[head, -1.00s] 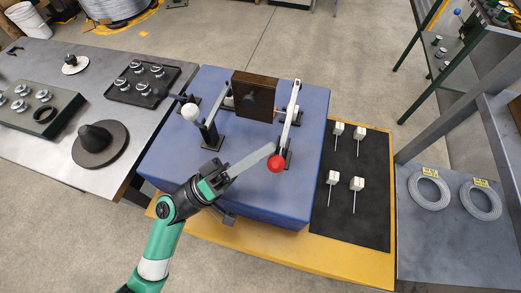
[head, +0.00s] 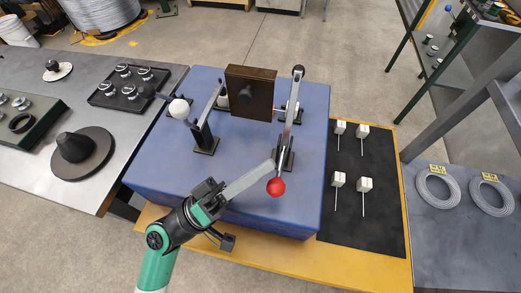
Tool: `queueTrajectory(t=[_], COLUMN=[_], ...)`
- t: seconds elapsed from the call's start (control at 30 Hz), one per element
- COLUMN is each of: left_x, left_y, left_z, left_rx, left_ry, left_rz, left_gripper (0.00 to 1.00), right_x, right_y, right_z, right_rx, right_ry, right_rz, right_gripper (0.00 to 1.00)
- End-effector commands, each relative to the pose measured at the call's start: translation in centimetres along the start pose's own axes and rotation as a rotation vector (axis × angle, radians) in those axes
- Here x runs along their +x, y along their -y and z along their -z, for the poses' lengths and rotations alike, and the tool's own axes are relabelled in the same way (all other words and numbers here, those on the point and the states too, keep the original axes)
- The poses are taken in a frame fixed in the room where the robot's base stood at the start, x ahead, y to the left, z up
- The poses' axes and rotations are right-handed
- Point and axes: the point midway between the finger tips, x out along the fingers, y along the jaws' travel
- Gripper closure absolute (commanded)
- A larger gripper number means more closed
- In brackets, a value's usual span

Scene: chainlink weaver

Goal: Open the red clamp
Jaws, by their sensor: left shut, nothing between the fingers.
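The red clamp's long grey lever (head: 289,120) stands at the right of the blue block, on a black base (head: 283,160). Its red ball knob (head: 276,187) is at the near end, toward me. My left gripper (head: 271,164) comes in from below. Its long grey fingers are shut and empty. In the picture the tips meet the left side of the lever, just above the red knob; I cannot tell whether they touch it. A second clamp with a white ball knob (head: 179,108) stands to the left. My right gripper is not in view.
A dark brown plate (head: 260,92) stands upright between the clamps on the blue block (head: 165,165). A black mat (head: 375,215) with several white-headed pins lies to the right. A grey table (head: 22,164) holds trays and a black cone at left.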

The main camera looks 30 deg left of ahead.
Motion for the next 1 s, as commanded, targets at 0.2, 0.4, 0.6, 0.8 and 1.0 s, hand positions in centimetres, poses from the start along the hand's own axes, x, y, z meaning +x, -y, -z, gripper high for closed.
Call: queueTrajectory(t=[0.2,0.4,0.6,0.8,1.0], left_x=[0.0,-1.0,-5.4,-10.2,-11.5], left_y=[0.0,0.3,0.5,0.8,0.4], left_z=[0.0,0.0,0.0,-0.3,-0.1], left_rx=[0.0,0.0,0.001,0.007,0.004], left_ry=[0.0,-0.002,-0.006,-0.004,-0.001], left_rz=[0.0,0.004,0.008,-0.003,-0.002], left_gripper=[1.0,1.0,1.0,1.0,1.0], right_x=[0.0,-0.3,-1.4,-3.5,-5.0], right_y=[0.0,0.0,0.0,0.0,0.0], right_z=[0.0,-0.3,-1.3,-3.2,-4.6], right_rx=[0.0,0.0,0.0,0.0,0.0], right_ry=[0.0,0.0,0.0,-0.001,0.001], right_rz=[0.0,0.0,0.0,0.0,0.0], right_gripper=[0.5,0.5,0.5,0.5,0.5])
